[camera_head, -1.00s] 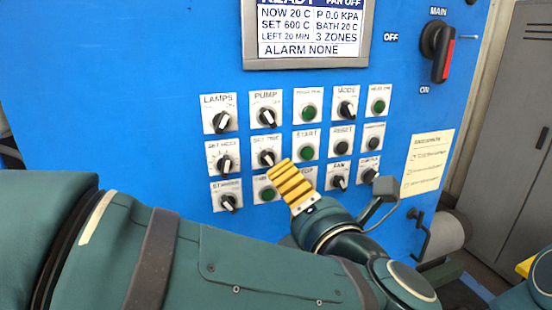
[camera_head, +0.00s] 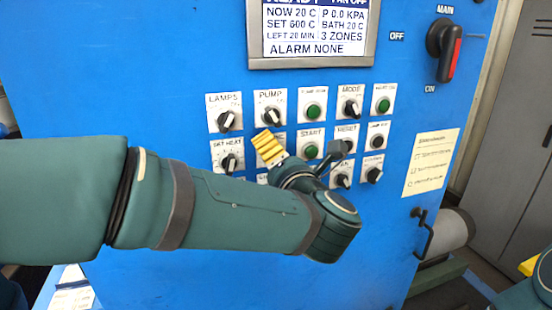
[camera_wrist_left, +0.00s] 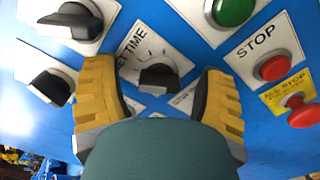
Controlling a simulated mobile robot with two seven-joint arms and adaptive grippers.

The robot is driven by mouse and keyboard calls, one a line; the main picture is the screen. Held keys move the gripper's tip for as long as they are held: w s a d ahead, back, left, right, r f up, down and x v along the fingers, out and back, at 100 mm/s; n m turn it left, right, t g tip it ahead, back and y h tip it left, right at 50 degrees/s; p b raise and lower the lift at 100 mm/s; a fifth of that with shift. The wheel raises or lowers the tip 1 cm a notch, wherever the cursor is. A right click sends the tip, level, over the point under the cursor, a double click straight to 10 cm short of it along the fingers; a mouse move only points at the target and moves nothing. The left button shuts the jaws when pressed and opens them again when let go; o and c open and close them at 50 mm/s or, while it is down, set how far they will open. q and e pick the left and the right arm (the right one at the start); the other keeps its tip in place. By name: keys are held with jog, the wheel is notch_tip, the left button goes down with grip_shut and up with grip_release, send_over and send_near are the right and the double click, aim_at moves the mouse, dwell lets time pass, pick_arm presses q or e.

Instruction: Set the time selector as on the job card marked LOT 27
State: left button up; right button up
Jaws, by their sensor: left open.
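The time selector (camera_wrist_left: 158,78), a black knob on a white plate lettered TIME, shows in the left wrist view between my two yellow fingers. Its exact pointer setting is hard to read. My left gripper (camera_wrist_left: 160,100) is open, with a finger on either side of the knob; I cannot tell whether either touches it. In the head view my left gripper (camera_head: 269,147) covers the selector, just right of the SET HEAT knob (camera_head: 230,162). A pale card (camera_head: 431,163) is on the panel at right; its writing is too small to read. My right gripper is not in view.
Other knobs and buttons crowd around: the PUMP knob (camera_head: 271,116), START button (camera_head: 311,151), red STOP button (camera_wrist_left: 274,67) and red ALL STOP button (camera_wrist_left: 302,114). The display (camera_head: 314,30) reads LEFT 20 MIN. The MAIN switch (camera_head: 444,50) is at upper right.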

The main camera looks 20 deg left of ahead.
pick_arm(q)
jog(key=shift+c, duration=0.2)
jog(key=c, duration=1.1)
jog(key=shift+c, duration=0.2)
jog(key=shift+m, duration=0.3)
jog(key=shift+m+p, duration=0.5)
jog(key=shift+m, duration=0.7)
jog(key=shift+m+p, duration=0.5)
jog(key=shift+m, duration=0.9)
